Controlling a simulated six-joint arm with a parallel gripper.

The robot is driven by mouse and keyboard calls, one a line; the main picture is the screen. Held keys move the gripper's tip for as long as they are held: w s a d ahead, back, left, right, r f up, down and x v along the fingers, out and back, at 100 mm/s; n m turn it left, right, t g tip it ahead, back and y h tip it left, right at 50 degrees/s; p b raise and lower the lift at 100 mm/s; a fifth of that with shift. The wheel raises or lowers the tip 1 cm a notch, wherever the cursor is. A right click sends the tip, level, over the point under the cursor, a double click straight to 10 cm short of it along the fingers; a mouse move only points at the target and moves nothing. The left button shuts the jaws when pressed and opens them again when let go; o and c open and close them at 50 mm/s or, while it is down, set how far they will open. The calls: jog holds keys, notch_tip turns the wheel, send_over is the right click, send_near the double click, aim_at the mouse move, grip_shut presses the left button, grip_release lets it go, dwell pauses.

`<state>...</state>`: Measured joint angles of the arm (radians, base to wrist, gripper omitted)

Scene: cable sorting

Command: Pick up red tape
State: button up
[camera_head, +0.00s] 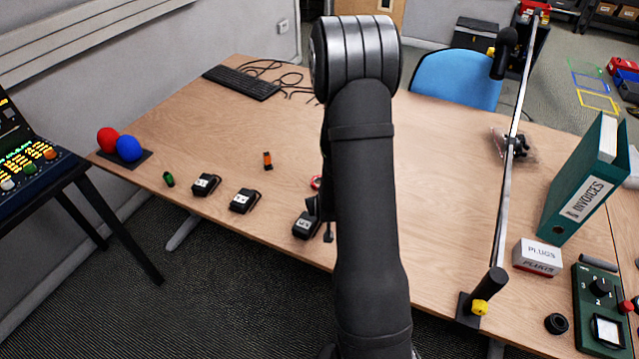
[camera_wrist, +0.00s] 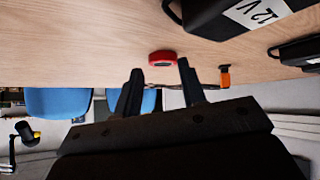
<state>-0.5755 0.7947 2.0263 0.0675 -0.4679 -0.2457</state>
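The red tape (camera_wrist: 162,58) is a small red roll lying on the wooden table. In the wrist view it shows just beyond and between my fingertips, apart from them. In the head view only a sliver of the red tape (camera_head: 316,183) shows at the left edge of my arm, which hides the rest. My gripper (camera_wrist: 160,78) is open, with its two dark fingers spread and nothing between them. In the head view it is mostly hidden behind my arm.
A black 12 V adapter (camera_head: 306,225) stands close to the tape, and two more (camera_head: 243,201) (camera_head: 205,185) lie to its left. An orange item (camera_head: 267,160) and a green one (camera_head: 168,180) lie further left.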

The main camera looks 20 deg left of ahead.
jog(key=w, duration=0.1)
jog(key=w+a+g, duration=0.1)
jog(key=w+a+r, duration=0.1)
jog(key=shift+w+n+h, duration=0.2)
jog(key=shift+n+h, duration=0.1)
jog(key=shift+n, duration=0.1)
jog(key=w+a+r+n+g+h, duration=0.1)
jog(key=w+a+r+n+g, duration=0.1)
jog(key=w+r+g, duration=0.1)
jog(key=n+g+h, duration=0.1)
jog(key=n+g, duration=0.1)
jog(key=g, duration=0.1)
send_near(315, 181)
jog(key=f, duration=0.2)
jog(key=s+f, duration=0.1)
jog(key=f, duration=0.4)
jog(key=shift+s+a+f, duration=0.25)
grip_shut()
